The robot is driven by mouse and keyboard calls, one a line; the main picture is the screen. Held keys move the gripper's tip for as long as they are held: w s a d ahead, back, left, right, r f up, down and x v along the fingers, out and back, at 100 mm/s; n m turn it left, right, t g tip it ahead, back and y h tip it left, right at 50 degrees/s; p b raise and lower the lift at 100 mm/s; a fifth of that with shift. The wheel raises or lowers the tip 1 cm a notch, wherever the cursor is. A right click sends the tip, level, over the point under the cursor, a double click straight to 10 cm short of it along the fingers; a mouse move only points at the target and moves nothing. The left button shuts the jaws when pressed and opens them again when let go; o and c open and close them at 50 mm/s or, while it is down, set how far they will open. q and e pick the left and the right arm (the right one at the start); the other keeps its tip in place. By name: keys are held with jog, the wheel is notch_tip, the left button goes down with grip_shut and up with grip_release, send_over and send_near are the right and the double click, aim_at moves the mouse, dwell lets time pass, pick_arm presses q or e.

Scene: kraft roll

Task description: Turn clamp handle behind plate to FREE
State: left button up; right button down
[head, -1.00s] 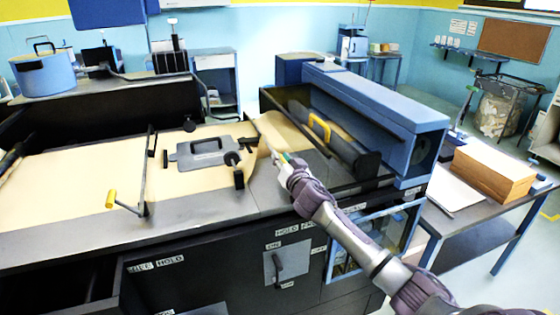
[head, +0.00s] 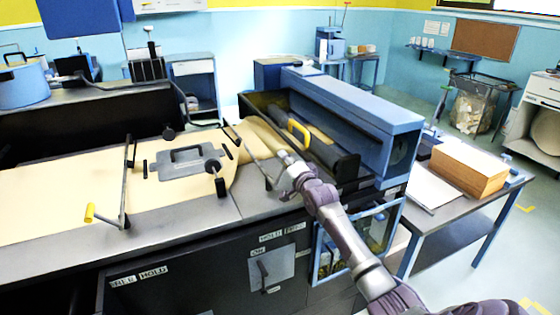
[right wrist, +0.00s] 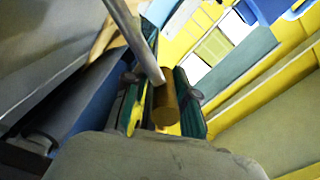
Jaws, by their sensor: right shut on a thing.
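The grey plate (head: 188,165) with its dark handle lies on the tan paper on the bench. My right gripper (head: 285,160) is at this bar's handle, right of the plate. In the right wrist view, a brown-yellow cylindrical grip (right wrist: 166,104) at the end of a grey rod (right wrist: 136,42) sits between the two fingers, which are shut on it. My left gripper is not in view.
A similar clamp with a yellow grip (head: 90,212) stands left of the plate. A lever (head: 264,275) is on the front panel.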

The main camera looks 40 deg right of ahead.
jog(key=shift+s+d+f+m+b, duration=0.1)
jog(key=shift+d+f+m+b, duration=0.15)
jog(key=shift+d+m, duration=0.25)
jog(key=shift+s+d+f+m+b, duration=0.1)
jog(key=shift+d+f+m, duration=0.15)
jog(key=shift+m, duration=0.45)
jog(key=shift+r, duration=0.1)
jog(key=c, duration=1.2)
grip_release()
jog(key=shift+w, duration=0.1)
jog(key=shift+o, duration=0.7)
jog(key=shift+a, duration=0.15)
jog(key=v, duration=1.2)
